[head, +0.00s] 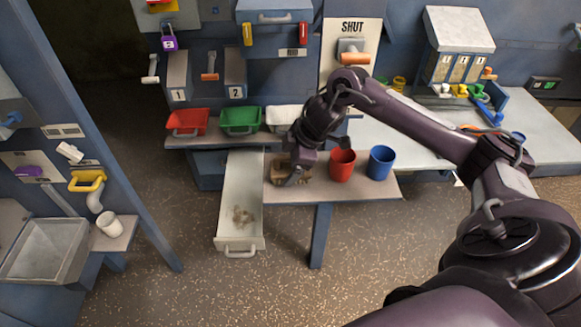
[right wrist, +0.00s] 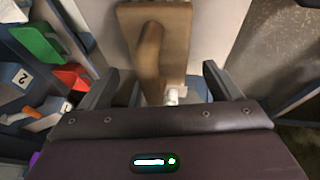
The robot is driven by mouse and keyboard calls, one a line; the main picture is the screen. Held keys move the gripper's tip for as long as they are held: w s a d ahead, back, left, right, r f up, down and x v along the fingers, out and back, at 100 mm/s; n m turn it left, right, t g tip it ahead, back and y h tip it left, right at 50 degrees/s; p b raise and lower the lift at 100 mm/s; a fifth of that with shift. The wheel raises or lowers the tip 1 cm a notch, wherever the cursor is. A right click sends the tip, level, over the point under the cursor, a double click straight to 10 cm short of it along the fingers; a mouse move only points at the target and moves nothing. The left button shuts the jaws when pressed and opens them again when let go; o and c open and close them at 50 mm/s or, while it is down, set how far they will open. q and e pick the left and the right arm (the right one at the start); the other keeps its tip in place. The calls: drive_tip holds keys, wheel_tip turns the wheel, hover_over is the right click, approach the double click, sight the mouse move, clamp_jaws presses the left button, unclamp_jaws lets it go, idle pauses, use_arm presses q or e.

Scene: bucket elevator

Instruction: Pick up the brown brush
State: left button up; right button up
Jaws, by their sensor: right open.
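The brown brush (head: 277,172) lies on the small shelf in the head view, partly hidden by my right gripper (head: 294,174). In the right wrist view the brush (right wrist: 180,42) is a flat brown block with a raised brown handle (right wrist: 150,50). My right gripper (right wrist: 161,72) is open there, one finger on each side of the brush's near end. I cannot tell whether the fingers touch it. A small white piece shows at the near end of the brush. My left gripper is not in view.
A red cup (head: 342,165) and a blue cup (head: 381,162) stand right of the brush on the shelf (head: 325,189). An open pale drawer (head: 240,190) with debris is at its left. Red (head: 187,122), green (head: 240,120) and white (head: 284,117) bins stand behind.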

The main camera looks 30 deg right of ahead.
sight(287, 156)
drive_tip(key=shift+x, duration=0.85)
drive_tip(key=c, duration=1.2)
drive_tip(key=shift+r, duration=0.1)
wheel_tip(287, 156, up, 8)
drive_tip(key=shift+w+f, duration=0.1)
drive_tip(key=shift+f, duration=0.15)
wheel_tip(287, 156, up, 12)
drive_tip(key=p, duration=0.5)
drive_tip(key=shift+r+p, duration=0.2)
drive_tip(key=shift+p, duration=0.2)
